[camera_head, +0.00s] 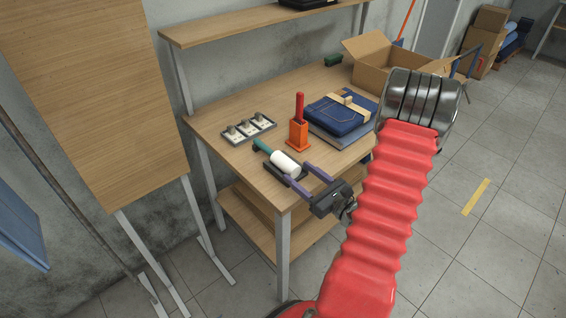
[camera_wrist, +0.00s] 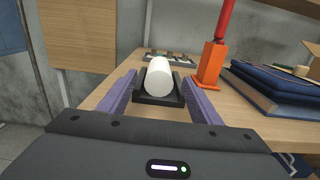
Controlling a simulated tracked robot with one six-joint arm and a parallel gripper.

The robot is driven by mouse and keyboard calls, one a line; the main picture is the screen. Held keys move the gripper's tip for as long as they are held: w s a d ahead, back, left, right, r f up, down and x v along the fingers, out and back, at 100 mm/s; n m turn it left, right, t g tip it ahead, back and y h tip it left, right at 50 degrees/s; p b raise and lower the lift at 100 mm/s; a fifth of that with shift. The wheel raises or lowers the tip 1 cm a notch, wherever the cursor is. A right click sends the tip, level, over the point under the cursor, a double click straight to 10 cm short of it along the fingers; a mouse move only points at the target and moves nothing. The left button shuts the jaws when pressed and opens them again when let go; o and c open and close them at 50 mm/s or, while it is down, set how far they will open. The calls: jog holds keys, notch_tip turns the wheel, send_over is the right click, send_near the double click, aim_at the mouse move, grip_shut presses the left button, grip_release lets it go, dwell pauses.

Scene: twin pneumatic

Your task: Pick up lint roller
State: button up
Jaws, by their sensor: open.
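The lint roller (camera_head: 284,163) has a white cylinder and a teal handle pointing away to the back left. It lies in a dark tray near the front corner of the wooden table. In the wrist view the white roller end (camera_wrist: 159,76) faces me, and its handle is hidden behind it. The dark tray (camera_wrist: 147,100) shows under it. My gripper (camera_head: 297,173) is open, with purple fingers at the table's front corner. In the wrist view the fingers (camera_wrist: 159,87) stand left and right of the tray and roller, with nothing clamped between them.
An orange holder (camera_head: 298,135) with a red-handled tool stands close to the right of the roller. Folded blue jeans (camera_head: 340,115) and an open cardboard box (camera_head: 385,68) are further right. A grey rack (camera_head: 249,128) lies behind. A shelf (camera_head: 250,27) runs above the table's back.

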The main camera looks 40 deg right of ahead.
aim_at(290, 166)
jog(key=shift+w, duration=0.2)
jog(key=shift+w+a+f, duration=0.1)
jog(key=shift+w, duration=1.2)
jog(key=shift+w+a+f, duration=0.1)
jog(key=shift+w, duration=1.15)
jog(key=shift+c, duration=0.4)
jog(key=shift+d, duration=0.1)
jog(key=c, duration=1.3)
jog(key=shift+r, duration=0.15)
jog(key=shift+r, duration=4.9)
